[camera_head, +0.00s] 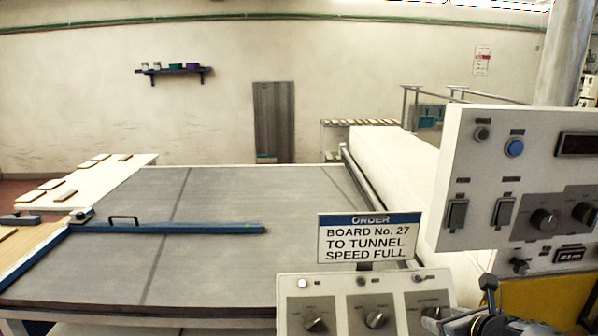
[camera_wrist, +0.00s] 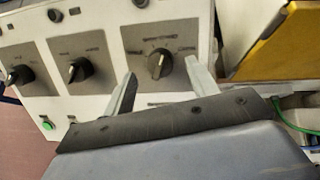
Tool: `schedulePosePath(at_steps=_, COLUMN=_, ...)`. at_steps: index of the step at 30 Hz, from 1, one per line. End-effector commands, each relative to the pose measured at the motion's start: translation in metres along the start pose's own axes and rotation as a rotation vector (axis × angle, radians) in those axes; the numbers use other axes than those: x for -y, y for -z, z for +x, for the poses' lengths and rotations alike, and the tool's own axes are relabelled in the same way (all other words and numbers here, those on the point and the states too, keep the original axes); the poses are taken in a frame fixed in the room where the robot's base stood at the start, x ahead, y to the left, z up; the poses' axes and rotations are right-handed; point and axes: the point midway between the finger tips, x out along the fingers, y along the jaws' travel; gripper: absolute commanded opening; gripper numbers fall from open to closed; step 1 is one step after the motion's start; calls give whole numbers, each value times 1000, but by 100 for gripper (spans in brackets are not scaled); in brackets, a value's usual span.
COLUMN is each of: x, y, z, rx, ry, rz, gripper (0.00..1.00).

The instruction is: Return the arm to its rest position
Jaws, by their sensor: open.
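My gripper (camera_wrist: 160,88) shows in the wrist view with its two pale fingers spread apart and nothing between them. It is in front of a white control panel (camera_wrist: 112,42) with several dark rotary knobs; the right-hand knob (camera_wrist: 158,64) lies in line with the gap between the fingers. I cannot tell how far the fingertips are from the panel. In the head view my dark arm (camera_head: 490,318) shows at the bottom right, beside the same control panel (camera_head: 335,290). The fingers are hard to make out there.
An order sign (camera_head: 367,238) stands above the small panel. A tall control cabinet (camera_head: 480,160) rises at the right. A wide grey conveyor bed (camera_head: 220,270) carries a blue bar (camera_head: 180,229) with a handle. Boards lie on the white table (camera_head: 120,170) at left.

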Motion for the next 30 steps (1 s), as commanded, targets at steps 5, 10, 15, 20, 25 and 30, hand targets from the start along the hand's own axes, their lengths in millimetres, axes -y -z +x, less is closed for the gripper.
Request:
schedulePosePath(at_steps=5, x=1, y=-1, z=-33, rx=1, ry=5, rz=0, gripper=55)
schedulePosePath(at_steps=10, x=1, y=0, z=-59, rx=0, ry=5, rz=0, gripper=55)
schedulePosePath(at_steps=15, x=-1, y=1, z=-72, rx=-2, ry=-3, rz=1, gripper=55)
schedulePosePath(at_steps=20, x=-2, y=1, z=-46, rx=-3, ry=-7, rz=1, gripper=55)
schedulePosePath(at_steps=25, x=-2, y=1, z=-18, rx=-2, ry=-6, rz=1, gripper=55)
schedulePosePath(at_steps=30, x=-2, y=2, z=12, rx=-3, ry=-6, rz=1, gripper=55)
